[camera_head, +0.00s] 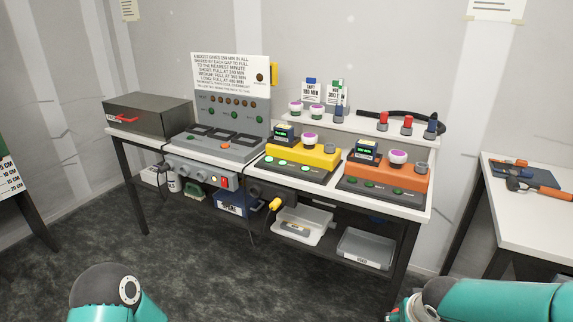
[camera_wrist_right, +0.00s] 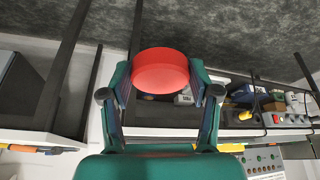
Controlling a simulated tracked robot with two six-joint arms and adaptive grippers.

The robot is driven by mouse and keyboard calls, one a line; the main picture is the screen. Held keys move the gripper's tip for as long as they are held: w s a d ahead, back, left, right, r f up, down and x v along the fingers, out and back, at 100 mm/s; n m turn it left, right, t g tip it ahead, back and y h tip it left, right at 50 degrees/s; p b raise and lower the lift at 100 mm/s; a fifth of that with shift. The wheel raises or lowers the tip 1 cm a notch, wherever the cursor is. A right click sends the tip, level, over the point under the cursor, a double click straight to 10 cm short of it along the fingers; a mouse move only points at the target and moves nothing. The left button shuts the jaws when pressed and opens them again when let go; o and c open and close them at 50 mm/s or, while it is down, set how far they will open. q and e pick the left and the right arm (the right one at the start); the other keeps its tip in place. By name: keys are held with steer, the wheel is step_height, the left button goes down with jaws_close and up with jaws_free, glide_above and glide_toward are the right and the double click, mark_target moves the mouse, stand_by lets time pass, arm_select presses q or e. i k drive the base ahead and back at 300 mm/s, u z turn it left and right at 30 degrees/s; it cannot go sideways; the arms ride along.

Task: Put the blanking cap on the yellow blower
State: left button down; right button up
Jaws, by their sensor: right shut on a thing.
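The yellow blower (camera_head: 303,153) sits on a black base on the bench, left of the orange blower. A purple-topped white canister (camera_head: 310,139) stands on it, with a grey round fitting (camera_head: 330,149) to its right and a small display box (camera_head: 285,133) at its left. My right gripper (camera_wrist_right: 160,85) is shut on a red round cap (camera_wrist_right: 160,70), held between its two fingers. In the head view my right arm is low at the right, away from the bench. Only a link of my left arm shows at the lower left; its gripper is out of view.
The orange blower (camera_head: 388,178) stands at the bench's right end. A rear shelf (camera_head: 350,124) holds canisters, red and blue pieces and a black hose. A grey charging unit (camera_head: 220,145) and dark box (camera_head: 150,112) stand left. A side table (camera_head: 520,215) with tools is at right.

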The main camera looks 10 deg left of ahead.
mark_target(331, 145)
steer(key=u, duration=0.4)
steer(key=i, duration=1.05)
